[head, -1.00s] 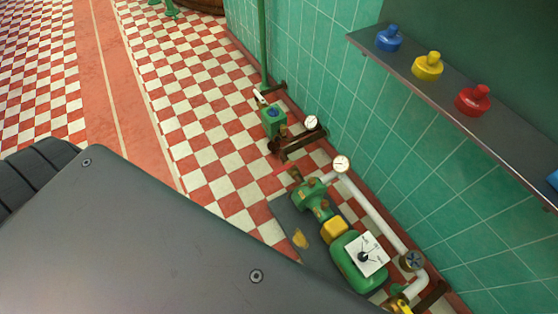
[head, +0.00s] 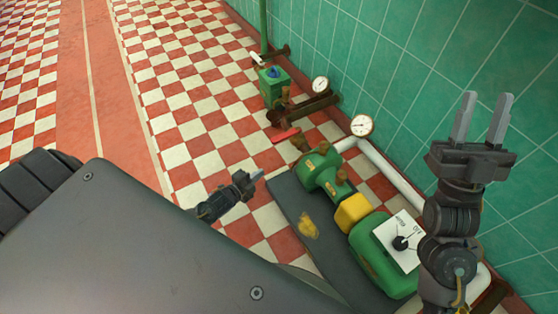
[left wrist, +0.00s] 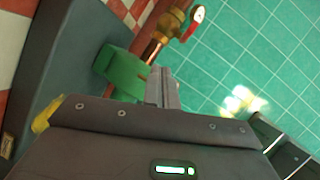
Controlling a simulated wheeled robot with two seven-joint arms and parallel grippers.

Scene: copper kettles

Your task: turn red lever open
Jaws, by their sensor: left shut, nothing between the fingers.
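The red lever (head: 286,135) is a short red bar by the brown pipework, just left of the green pump (head: 320,172) in the head view. My left gripper (head: 258,176) is shut and empty. In the picture it lies below and left of the lever, apart from it. My right gripper (head: 482,118) is raised at the right with two fingers apart, open and empty.
A yellow coupling (head: 354,210) and a green motor with a white switch plate (head: 400,240) stand on a dark base. A white pipe (head: 392,175) with a gauge (head: 361,125) runs along the green tiled wall (head: 400,70). The checkered floor (head: 200,100) at left is clear.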

